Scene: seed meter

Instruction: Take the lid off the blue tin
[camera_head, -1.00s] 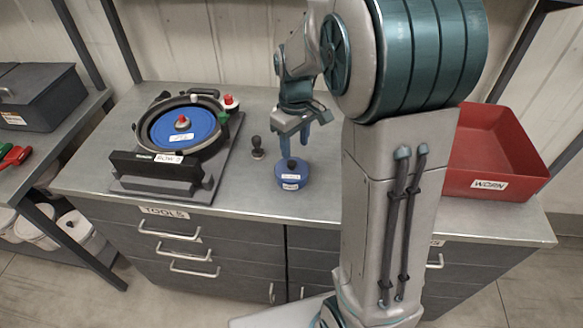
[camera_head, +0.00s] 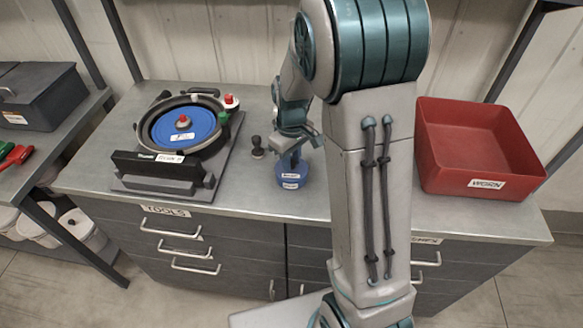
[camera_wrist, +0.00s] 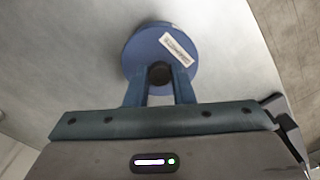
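The blue tin (camera_head: 291,179) stands upright on the grey workbench, with its lid on and white labels on its side and lid. In the wrist view the blue lid (camera_wrist: 137,54) shows from above with a dark round knob (camera_wrist: 160,73) at its middle. My gripper (camera_wrist: 160,80) is over the lid, with one finger on each side of the knob. Small gaps seem to show beside the knob, and I cannot tell if the fingers touch it. In the head view my gripper (camera_head: 293,160) hides the knob and part of the lid.
A seed meter with a blue disc (camera_head: 183,128) stands on a dark base at the left. A small dark knobbed tool (camera_head: 257,147) stands close left of the tin. A red bin (camera_head: 480,150) labelled WORN is at the right. The bench front is clear.

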